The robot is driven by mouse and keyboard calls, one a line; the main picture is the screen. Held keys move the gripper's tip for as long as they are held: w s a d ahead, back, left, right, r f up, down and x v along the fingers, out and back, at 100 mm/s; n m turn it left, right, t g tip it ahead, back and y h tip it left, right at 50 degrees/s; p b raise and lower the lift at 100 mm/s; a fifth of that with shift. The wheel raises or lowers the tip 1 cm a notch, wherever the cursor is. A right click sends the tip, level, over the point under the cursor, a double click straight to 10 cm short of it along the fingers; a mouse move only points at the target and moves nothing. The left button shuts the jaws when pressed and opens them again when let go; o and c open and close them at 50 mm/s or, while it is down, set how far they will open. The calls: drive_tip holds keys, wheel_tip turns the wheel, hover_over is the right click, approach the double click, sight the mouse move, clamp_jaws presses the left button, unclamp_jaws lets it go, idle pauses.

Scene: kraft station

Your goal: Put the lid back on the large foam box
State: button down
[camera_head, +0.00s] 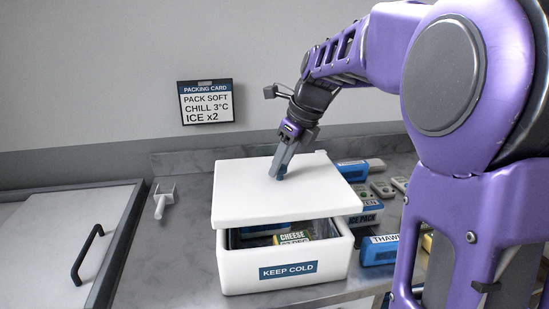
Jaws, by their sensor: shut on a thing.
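The large foam box (236,272) is white, stands on the metal counter and has a "KEEP COLD" label on its front. Its white lid (247,198) sits above it, tilted, with an open gap along the front. Through the gap I see a pack marked "CHEESE" (291,236) and dark and blue items inside. My gripper (278,175) is shut on a small dark handle at the middle of the lid's top. Whether the lid's back edge touches the box is hidden.
Ice packs (366,214) and other packs lie right of the box. A blue "THAW" pack (380,250) is at front right. A white scoop (163,199) lies on the left, beside a dark-handled panel (62,240). A packing card (206,102) hangs on the wall.

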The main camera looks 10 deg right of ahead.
sight(284, 180)
drive_tip(key=shift+f+b, duration=2.35)
drive_tip(key=shift+b, duration=0.2)
drive_tip(key=shift+f, duration=0.85)
drive_tip(key=shift+r+p, duration=0.15)
drive_tip(key=shift+p, duration=0.35)
drive_tip(key=shift+f+p, duration=0.2)
drive_tip(key=shift+p, duration=0.35)
idle(0.5)
drive_tip(key=shift+c, duration=2)
unclamp_jaws()
drive_tip(key=shift+o, duration=0.2)
drive_tip(key=o, duration=0.4)
drive_tip(key=shift+c, duration=0.2)
